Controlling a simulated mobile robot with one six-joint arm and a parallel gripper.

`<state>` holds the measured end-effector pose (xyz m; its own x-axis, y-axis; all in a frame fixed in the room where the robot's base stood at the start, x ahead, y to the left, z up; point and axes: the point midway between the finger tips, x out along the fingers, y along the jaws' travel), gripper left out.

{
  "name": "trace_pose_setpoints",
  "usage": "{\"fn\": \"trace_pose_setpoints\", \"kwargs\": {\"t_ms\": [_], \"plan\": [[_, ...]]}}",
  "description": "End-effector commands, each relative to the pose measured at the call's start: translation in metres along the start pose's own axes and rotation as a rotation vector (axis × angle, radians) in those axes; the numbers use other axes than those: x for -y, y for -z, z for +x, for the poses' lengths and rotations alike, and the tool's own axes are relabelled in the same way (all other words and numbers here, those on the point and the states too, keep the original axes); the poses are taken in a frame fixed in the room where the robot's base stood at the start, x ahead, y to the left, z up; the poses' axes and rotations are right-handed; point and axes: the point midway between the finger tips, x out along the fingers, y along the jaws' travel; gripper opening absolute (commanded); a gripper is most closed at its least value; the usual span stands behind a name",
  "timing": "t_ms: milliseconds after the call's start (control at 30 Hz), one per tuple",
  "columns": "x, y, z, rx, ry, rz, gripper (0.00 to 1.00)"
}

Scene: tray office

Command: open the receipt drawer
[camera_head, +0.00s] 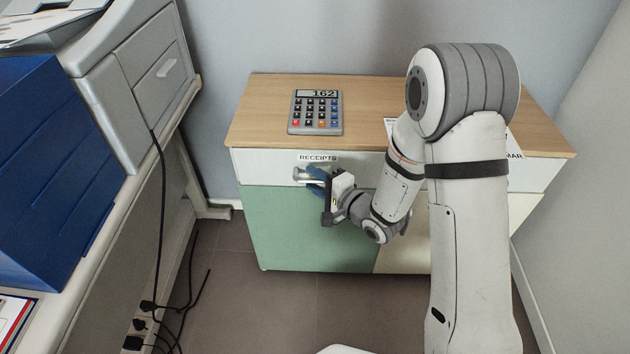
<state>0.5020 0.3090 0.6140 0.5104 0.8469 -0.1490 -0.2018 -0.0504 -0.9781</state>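The receipt drawer (257,168) is a white front at the upper left of a wooden-topped cabinet, with a label reading RECEIPTS (318,158). It looks flush with the cabinet. Its pale metal handle (300,174) shows just below the label. My gripper (313,178) is at the handle, in front of the drawer, its blue fingers beside or around the bar. The fingers overlap the handle in this view, so I cannot tell whether they are open or shut on it. My arm hides the cabinet's middle.
A calculator (316,112) showing 162 lies on the cabinet top (262,110). Papers (513,143) lie there, partly behind my arm. A green door (300,235) is below the drawer. At left stand a printer (140,85) and a blue box (60,170); cables (160,220) hang to the floor.

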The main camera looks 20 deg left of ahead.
Motion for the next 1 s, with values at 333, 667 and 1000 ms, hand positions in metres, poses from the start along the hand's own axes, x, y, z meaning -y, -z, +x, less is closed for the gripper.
{"fn": "trace_pose_setpoints", "kwargs": {"t_ms": [333,667,1000], "plan": [[0.0003,-0.0003,-0.0001,0.0,0.0,0.0,0.15],[0.0001,-0.0007,0.0,0.001,0.0,-0.001,0.0],[0.0001,-0.0002,0.0001,0.001,-0.001,0.0,0.0]]}}
